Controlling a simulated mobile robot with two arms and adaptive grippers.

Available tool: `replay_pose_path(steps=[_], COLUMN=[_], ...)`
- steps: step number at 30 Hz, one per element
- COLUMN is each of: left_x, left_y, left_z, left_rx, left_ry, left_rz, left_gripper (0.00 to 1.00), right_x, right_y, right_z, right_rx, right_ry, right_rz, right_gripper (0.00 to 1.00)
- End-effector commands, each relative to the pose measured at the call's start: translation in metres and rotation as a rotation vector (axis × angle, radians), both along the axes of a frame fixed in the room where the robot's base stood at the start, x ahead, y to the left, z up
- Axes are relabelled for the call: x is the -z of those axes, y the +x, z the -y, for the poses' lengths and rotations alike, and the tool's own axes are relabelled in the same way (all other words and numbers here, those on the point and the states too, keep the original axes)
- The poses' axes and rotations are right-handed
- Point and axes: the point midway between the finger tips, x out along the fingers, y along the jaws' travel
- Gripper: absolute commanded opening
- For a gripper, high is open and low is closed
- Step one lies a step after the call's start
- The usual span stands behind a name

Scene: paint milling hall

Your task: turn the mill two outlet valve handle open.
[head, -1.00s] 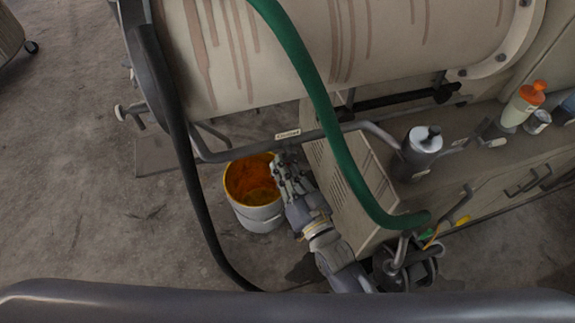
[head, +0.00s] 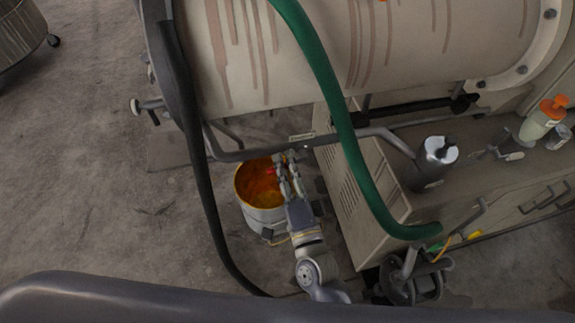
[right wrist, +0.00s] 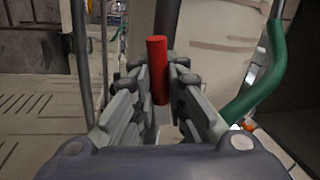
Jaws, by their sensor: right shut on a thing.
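A red handle (right wrist: 158,70) stands upright between the fingers of my right gripper (right wrist: 150,85) in the right wrist view, and the gripper is shut on it. In the head view my right gripper (head: 287,168) reaches up from below, over the right part of the paint bucket (head: 267,217). A small red bit of the handle (head: 270,171) shows at the left of its fingers. The rest of the valve is hidden by the gripper and the pipe. My left gripper is not in view.
The paint-streaked mill drum (head: 300,60) lies above the bucket. A grey pipe (head: 255,153) runs just above the gripper. A green hose (head: 350,150) and a beige vented cabinet (head: 355,205) stand to the right. A black hose (head: 205,200) hangs to the left, with open floor beyond.

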Motion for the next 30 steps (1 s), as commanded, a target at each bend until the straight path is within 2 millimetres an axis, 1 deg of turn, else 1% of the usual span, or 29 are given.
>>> replay_pose_path(steps=[1, 6, 12, 29, 30], left_x=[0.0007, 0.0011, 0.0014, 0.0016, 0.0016], left_y=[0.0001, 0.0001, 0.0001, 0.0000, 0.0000], left_z=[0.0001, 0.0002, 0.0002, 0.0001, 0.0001], left_rx=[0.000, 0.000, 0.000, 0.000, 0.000], left_ry=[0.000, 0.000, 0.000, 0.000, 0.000], left_rz=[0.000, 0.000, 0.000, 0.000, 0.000], left_gripper=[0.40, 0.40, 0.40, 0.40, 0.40], right_x=[0.0020, -0.0017, -0.0040, -0.0045, -0.0045], right_y=[-0.0014, -0.0017, -0.0018, -0.0018, -0.0018], right_z=[-0.0003, -0.0008, -0.0010, -0.0010, -0.0010], right_rx=[-0.001, -0.002, -0.002, -0.001, -0.001], right_ry=[0.031, 0.119, 0.180, 0.207, 0.207], right_rz=[-0.017, -0.047, -0.067, -0.077, -0.077], right_gripper=[0.00, 0.00, 0.00, 0.00, 0.19])
